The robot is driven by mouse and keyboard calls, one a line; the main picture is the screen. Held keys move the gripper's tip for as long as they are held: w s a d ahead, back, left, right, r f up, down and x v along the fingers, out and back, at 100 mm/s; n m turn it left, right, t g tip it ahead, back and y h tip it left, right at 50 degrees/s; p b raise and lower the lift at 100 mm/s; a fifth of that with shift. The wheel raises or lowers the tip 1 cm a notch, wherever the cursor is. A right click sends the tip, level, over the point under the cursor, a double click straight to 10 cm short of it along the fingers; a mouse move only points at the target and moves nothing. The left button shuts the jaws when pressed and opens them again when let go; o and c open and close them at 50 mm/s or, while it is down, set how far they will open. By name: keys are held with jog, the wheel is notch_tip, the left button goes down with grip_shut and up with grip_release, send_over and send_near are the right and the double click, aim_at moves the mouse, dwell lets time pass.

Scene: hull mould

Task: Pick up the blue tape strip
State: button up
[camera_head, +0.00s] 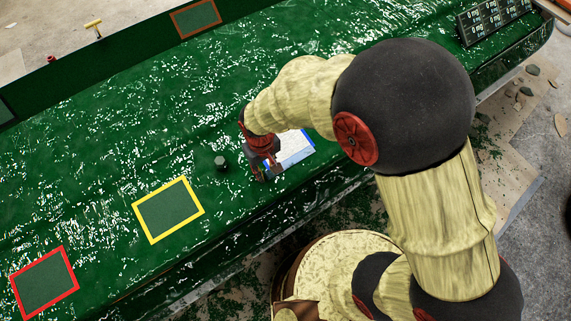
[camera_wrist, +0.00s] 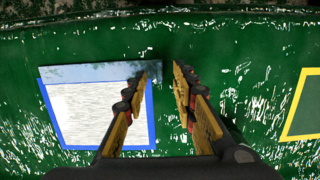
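A pale blue-grey strip (camera_wrist: 95,73), which looks like the tape strip, lies flat along the upper edge of a blue-bordered white rectangle (camera_wrist: 95,115) in the wrist view. The rectangle also shows in the head view (camera_head: 290,149), partly hidden by my gripper. My gripper (camera_wrist: 166,72) points down at the green surface with its fingers apart and nothing held between them. The left finger overlaps the strip's right end in the picture. Whether it touches the strip cannot be told. In the head view my gripper (camera_head: 264,175) is at the rectangle's left side.
A yellow frame (camera_head: 169,210) and a red frame (camera_head: 44,283) lie to the left on the glossy green hull mould (camera_head: 120,130). A small dark cylinder (camera_head: 221,162) stands near my gripper. A dark panel (camera_head: 492,18) is at the upper right. The mould between is mostly clear.

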jog(key=shift+c, duration=0.6)
grip_shut()
jog(key=shift+r, duration=0.15)
jog(key=shift+r, duration=0.55)
notch_tip(320, 180, up, 3)
jog(key=shift+s+a+f+p, duration=0.1)
jog(key=shift+s+f+p, duration=0.1)
jog(key=shift+p, duration=0.25)
jog(key=s+a+r+p, duration=0.2)
jog(key=s+r+p, duration=0.1)
jog(key=s+r, duration=0.7)
jog(key=s, duration=0.3)
jog(key=shift+s+a, duration=0.2)
